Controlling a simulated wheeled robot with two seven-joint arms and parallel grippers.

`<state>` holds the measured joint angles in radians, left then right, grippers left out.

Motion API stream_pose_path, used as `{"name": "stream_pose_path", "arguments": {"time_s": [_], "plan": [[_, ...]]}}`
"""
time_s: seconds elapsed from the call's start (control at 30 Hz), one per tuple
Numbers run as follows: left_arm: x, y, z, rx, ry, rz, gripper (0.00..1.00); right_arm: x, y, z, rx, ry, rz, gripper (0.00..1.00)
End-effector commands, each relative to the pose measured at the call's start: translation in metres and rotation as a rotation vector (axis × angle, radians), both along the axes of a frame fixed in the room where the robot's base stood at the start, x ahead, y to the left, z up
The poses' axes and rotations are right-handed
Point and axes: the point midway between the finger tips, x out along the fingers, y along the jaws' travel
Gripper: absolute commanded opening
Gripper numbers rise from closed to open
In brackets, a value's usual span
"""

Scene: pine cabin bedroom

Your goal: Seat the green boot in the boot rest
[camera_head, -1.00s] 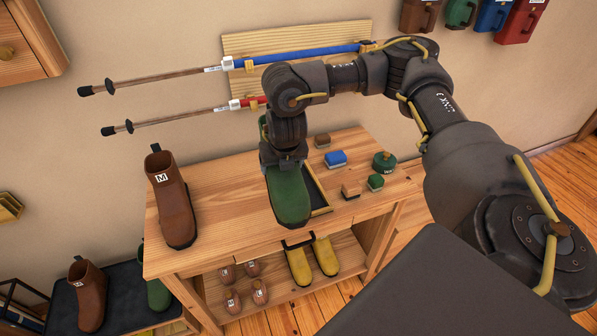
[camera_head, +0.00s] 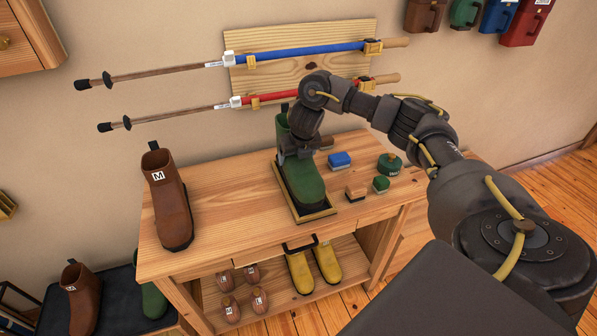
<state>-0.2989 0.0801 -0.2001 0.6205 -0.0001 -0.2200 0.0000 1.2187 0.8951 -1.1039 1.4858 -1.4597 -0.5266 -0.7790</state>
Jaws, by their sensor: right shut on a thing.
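The green boot (camera_head: 304,183) stands upright over the boot rest (camera_head: 318,214), a dark tray with a wooden rim on the bench top. Its toe points to the front, inside the rim as seen from here. I cannot tell whether the sole touches the tray floor. My right gripper (camera_head: 298,152) is shut on the green boot near its ankle, and the wrist hides part of the shaft. My left gripper is not in view.
A brown boot (camera_head: 173,203) marked M stands on the bench (camera_head: 225,226) at left. Blue (camera_head: 339,160) and green (camera_head: 381,184) brushes, a tan brush (camera_head: 355,193) and a green tin (camera_head: 388,164) lie right of the rest. Yellow boots (camera_head: 299,272) stand on the shelf below.

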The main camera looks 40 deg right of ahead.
Motion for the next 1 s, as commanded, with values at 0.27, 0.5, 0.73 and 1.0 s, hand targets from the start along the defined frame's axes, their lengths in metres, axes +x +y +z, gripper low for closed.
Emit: {"name": "stream_pose_path", "arguments": {"time_s": [0.27, 0.5, 0.73, 1.0], "plan": [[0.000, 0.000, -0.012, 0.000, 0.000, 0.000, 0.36, 0.010, -0.012, -0.016, 0.000, -0.004, -0.001, 0.37], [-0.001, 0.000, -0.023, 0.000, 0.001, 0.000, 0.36, 0.012, -0.015, -0.037, 0.002, 0.001, 0.001, 0.37], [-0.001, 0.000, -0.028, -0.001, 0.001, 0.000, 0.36, 0.012, -0.016, -0.054, 0.001, -0.001, 0.000, 0.31], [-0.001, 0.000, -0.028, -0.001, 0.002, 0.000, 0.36, 0.011, -0.016, -0.054, 0.000, 0.002, 0.002, 0.90]]}}
